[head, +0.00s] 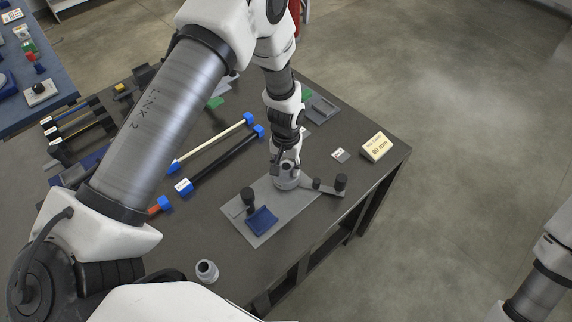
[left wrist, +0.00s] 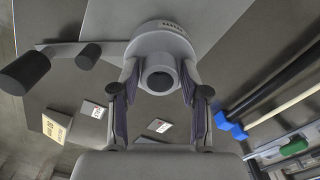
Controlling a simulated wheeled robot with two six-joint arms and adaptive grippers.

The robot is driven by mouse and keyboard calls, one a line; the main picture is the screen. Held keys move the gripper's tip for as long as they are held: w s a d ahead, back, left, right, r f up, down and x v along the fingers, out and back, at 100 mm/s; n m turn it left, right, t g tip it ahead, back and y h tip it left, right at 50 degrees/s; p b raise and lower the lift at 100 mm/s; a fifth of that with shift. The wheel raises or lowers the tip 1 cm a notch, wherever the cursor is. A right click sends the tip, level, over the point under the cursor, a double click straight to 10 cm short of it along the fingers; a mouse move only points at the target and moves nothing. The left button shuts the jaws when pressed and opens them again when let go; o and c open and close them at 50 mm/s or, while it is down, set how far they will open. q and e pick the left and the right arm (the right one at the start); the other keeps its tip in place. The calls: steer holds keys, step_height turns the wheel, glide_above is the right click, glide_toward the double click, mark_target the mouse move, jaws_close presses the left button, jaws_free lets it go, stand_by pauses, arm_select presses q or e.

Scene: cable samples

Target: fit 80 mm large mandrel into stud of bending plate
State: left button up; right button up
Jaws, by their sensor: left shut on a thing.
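My right gripper is outside the views.
A lever with black knobs (head: 340,181) extends right of the mandrel. A blue block (head: 262,220) and black post (head: 248,196) stand on the plate's front. A smaller grey cylinder (head: 207,270) stands near the front edge.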

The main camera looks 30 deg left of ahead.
arm_select(q)
steer(key=shift+f, duration=0.1)
steer(key=o, duration=1.2)
steer(key=shift+c, duration=0.2)
step_height(320, 180, up, 12)
